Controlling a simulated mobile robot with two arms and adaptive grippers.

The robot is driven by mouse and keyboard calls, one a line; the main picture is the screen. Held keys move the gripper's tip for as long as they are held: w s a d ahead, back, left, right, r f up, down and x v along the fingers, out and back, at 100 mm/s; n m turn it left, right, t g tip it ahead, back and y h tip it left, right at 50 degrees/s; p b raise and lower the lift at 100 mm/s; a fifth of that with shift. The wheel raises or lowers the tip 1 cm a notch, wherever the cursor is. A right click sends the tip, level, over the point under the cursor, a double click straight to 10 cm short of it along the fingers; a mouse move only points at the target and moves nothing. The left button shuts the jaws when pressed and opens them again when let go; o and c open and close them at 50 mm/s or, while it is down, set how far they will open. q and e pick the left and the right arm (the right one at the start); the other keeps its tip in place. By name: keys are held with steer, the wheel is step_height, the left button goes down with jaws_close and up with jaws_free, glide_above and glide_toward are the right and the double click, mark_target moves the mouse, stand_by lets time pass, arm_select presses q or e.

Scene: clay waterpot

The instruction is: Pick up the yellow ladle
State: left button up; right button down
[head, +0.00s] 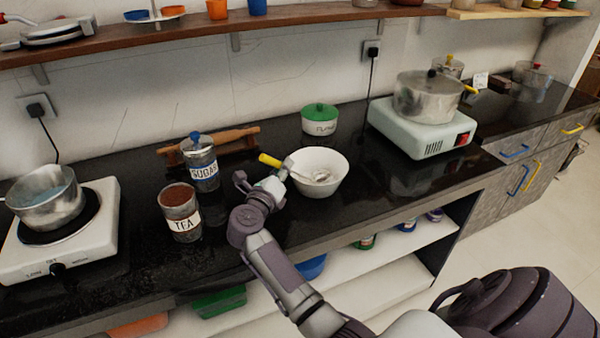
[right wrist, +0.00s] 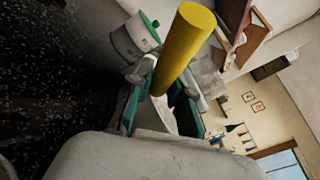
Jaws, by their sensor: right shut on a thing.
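The yellow ladle (head: 270,160) has its yellow handle end sticking out to the left of a white bowl (head: 333,185), with its metal part leaning into the bowl. My right gripper (head: 283,174) is at the bowl's left rim, shut on the ladle just below the yellow handle. In the right wrist view the yellow handle (right wrist: 183,45) rises from between the green-padded fingers (right wrist: 165,98). The gripper hides part of the ladle's shaft. My left gripper is not in view.
A tea jar (head: 180,212) and a sugar jar (head: 201,163) stand left of my right gripper, with a rolling pin (head: 232,137) behind. A green-lidded pot (head: 319,120) is behind the bowl. A stove with a pot (head: 415,100) stands right. Overhead is a wooden shelf (head: 130,37).

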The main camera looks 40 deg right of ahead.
steer(key=shift+r, duration=0.1)
steer(key=shift+r, duration=0.2)
step_height(320, 180, up, 4)
steer(key=shift+s+d, duration=0.1)
steer(key=shift+d, duration=0.05)
steer(key=s+d+r+p, duration=0.1)
steer(key=s+d+r, duration=0.5)
steer(key=s+d, duration=0.2)
steer(key=shift+r+p, duration=0.2)
steer(key=shift+p, duration=0.15)
steer(key=shift+a, duration=0.1)
stand_by(0.7)
